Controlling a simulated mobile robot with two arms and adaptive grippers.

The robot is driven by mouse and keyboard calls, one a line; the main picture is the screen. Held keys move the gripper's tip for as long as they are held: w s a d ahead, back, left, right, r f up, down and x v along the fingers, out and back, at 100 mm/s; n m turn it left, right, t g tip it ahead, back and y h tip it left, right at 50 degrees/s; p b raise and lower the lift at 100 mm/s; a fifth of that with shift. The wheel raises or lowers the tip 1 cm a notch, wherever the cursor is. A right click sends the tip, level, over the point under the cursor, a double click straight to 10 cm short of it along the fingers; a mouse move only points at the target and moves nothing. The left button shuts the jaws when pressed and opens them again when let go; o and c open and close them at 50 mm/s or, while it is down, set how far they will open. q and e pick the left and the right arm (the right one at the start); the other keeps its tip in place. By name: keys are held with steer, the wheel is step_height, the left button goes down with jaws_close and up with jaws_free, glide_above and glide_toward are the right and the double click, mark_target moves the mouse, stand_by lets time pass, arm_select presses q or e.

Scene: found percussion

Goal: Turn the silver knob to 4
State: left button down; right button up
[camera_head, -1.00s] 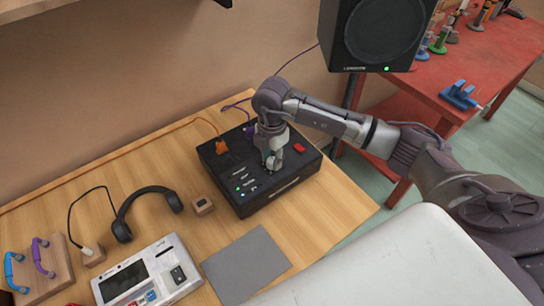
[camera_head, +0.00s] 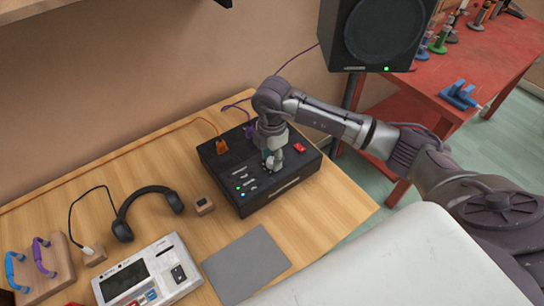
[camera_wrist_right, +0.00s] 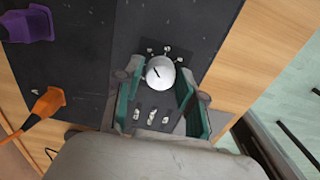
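The silver knob (camera_wrist_right: 160,73) is a round metal knob on the black box (camera_head: 235,196). In the right wrist view its dark pointer line points to the upper left. Small pale marks around it are too small to read. My right gripper (camera_head: 274,163) is low over the box. In the right wrist view its two teal-lined fingers (camera_wrist_right: 161,80) are apart, one on each side of the knob, with a visible gap to it on both sides. In the head view the gripper hides the knob. My left gripper is not in view.
An orange plug (camera_wrist_right: 48,102) and a purple plug (camera_wrist_right: 29,24) sit on the box. Small switches (camera_wrist_right: 151,116) lie close to the knob. A red button (camera_head: 300,147) is right of the gripper. Headphones (camera_head: 126,224) and a grey mat (camera_head: 246,264) lie on the wooden table (camera_head: 330,211).

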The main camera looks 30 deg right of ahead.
steer(key=shift+o, duration=0.9)
steer(key=shift+r, duration=0.15)
step_height(320, 180, up, 12)
steer(key=shift+f, duration=0.2)
